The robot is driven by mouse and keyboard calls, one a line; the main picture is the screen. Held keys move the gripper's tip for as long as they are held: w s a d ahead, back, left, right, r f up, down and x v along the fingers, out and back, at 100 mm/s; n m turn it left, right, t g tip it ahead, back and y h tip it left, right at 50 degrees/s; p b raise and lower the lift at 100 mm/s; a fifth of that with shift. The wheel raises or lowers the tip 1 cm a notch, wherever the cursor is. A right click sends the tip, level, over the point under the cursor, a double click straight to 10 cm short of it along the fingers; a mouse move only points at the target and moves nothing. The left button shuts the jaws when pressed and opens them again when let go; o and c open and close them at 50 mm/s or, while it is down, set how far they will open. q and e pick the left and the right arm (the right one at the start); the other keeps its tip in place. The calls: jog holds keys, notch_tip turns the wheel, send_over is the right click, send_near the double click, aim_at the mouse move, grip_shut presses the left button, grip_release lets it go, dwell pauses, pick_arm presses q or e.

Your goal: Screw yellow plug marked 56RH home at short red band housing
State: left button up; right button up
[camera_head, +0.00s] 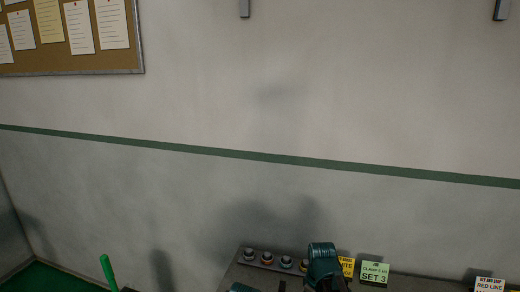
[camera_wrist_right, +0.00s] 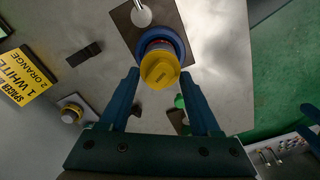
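A yellow plug (camera_wrist_right: 159,70) with a slot-like mark on its face sits in front of a red band and a blue ring (camera_wrist_right: 176,42) in the right wrist view. I cannot read any marking on it. My right gripper (camera_wrist_right: 160,74) is open, its two blue fingers either side of the plug with small gaps. I cannot tell how far the tips overlap it in depth. In the head view a teal arm part (camera_head: 322,262) of mine rises at the bottom centre. Blue finger-like parts (camera_wrist_right: 309,136) at the right edge of the wrist view may be my left gripper.
Another yellow-topped fitting (camera_wrist_right: 70,115) stands on a pale base. A yellow spacer card (camera_wrist_right: 24,76) is beside it. In the head view, several small round fittings (camera_head: 267,258) line the bench's back edge, with a green SET 3 card (camera_head: 374,273) and a RED LINE card (camera_head: 489,285).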

grip_shut()
jog(key=m, duration=1.4)
jog(key=shift+m, duration=0.3)
jog(key=m, duration=0.7)
jog(key=shift+c, duration=1.9)
grip_release()
grip_shut()
